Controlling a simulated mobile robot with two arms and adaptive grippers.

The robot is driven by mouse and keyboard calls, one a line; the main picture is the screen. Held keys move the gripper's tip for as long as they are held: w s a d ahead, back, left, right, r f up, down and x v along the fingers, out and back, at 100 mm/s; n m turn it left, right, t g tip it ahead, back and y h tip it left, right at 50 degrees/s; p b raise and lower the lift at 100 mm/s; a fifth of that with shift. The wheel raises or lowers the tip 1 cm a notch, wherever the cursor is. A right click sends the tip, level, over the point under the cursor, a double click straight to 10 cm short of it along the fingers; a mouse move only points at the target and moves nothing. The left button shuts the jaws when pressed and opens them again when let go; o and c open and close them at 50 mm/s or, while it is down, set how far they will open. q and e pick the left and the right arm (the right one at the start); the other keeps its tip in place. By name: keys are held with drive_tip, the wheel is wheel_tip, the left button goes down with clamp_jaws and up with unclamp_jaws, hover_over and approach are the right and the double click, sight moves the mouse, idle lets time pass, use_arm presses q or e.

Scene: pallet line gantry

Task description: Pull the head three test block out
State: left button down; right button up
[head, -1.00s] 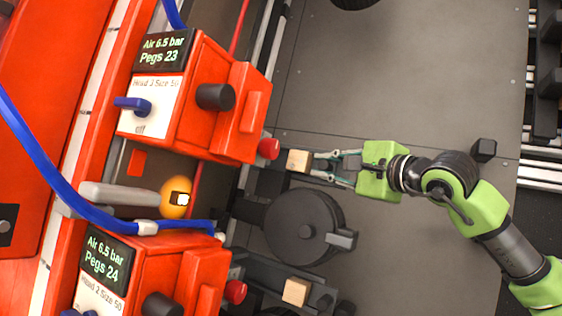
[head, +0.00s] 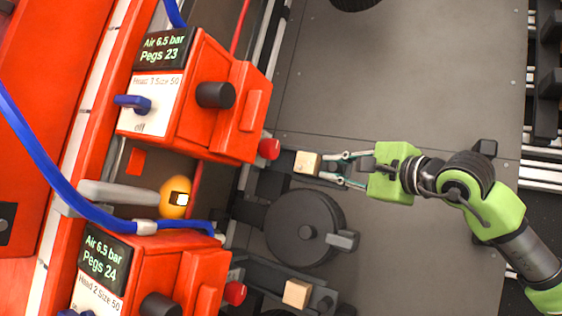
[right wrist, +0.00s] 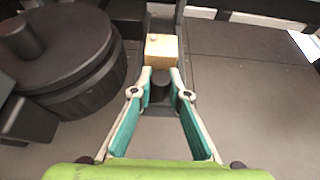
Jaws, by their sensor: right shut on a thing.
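The head three test block (head: 307,163) is a small pale wooden block in a dark holder, right of the red button of the unit labelled Head 3 (head: 158,94). How much of the block the holder still encloses is unclear. My left gripper is not in view.
A second wooden block (head: 296,292) sits in a holder by the Head 2 unit (head: 96,291). A dark round drum (head: 305,228) with a side lug stands between the holders. Grey floor (head: 420,80) is open above and right. A blue hose crosses the left.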

drive_tip(key=shift+s+d+f+b, duration=0.1)
drive_tip(key=shift+s+d+b, duration=0.45)
drive_tip(key=shift+d, duration=0.4)
drive_tip(key=shift+s+d+b, duration=0.35)
drive_tip(key=shift+s+d, duration=0.3)
drive_tip(key=shift+d, duration=0.25)
drive_tip(key=o, duration=0.8)
drive_tip(key=shift+s+d, duration=0.25)
drive_tip(key=shift+d, duration=0.05)
drive_tip(key=shift+w+a, duration=0.1)
drive_tip(key=shift+a, duration=0.1)
